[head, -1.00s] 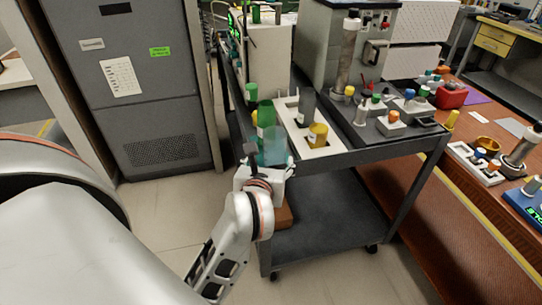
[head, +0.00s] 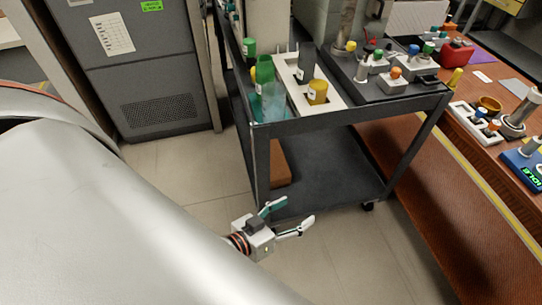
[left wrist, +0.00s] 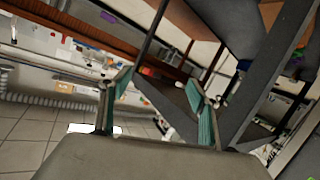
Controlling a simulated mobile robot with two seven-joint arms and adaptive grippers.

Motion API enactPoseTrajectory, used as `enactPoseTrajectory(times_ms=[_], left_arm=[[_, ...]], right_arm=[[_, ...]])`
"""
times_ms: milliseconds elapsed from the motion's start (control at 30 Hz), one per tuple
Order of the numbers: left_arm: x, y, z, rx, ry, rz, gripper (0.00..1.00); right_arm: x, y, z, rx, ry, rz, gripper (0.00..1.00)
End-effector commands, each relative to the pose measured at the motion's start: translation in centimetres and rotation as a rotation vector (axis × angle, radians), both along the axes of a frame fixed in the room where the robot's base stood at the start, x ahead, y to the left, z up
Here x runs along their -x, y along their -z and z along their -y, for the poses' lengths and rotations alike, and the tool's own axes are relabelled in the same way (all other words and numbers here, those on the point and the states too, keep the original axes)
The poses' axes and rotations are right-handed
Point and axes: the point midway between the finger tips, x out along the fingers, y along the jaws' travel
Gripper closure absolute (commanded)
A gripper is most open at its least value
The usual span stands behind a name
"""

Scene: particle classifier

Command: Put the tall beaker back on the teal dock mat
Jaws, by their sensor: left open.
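The tall beaker (head: 273,101) is clear with a teal tint and stands upright at the near left corner of the cart top. A strip of teal (head: 257,108) shows beside its base, likely the dock mat; the beaker covers most of it, so I cannot tell how well it is centred. My left gripper (head: 290,213) is open and empty, low in front of the cart and well apart from the beaker. Its two spread fingers show in the left wrist view (left wrist: 162,95) with nothing between them. My right gripper is not in view.
A green bottle (head: 264,76) stands just behind the beaker. The cart's lower shelf (head: 325,170) is behind my gripper. Open floor lies in front.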

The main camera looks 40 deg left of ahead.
Motion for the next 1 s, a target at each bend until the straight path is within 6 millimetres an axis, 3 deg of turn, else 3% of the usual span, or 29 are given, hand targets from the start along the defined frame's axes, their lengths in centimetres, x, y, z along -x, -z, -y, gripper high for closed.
enactPoseTrajectory(times_ms=[33, 100, 200, 300, 600, 833, 1000], left_arm=[[1.7, 2.9, -0.4, -0.114, 0.037, -0.061, 0.38], [3.6, 6.0, -1.1, -0.249, 0.08, -0.129, 0.38], [5.5, 8.6, -2.1, -0.376, 0.118, -0.189, 0.38], [6.4, 9.7, -2.7, -0.43, 0.135, -0.216, 0.38], [6.4, 9.7, -2.7, -0.437, 0.137, -0.218, 0.38], [6.5, 7.7, -2.3, -0.416, 0.136, -0.217, 0.38], [6.8, 8.3, -2.2, -0.411, 0.137, -0.224, 0.38]], right_arm=[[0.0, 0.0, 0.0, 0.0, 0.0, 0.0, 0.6], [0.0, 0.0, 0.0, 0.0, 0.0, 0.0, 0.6], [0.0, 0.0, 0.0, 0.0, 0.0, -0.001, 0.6], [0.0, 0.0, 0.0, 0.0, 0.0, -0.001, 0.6], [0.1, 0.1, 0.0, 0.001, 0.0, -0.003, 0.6], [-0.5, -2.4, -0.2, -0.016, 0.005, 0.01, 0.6], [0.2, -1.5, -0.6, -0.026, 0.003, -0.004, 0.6]])
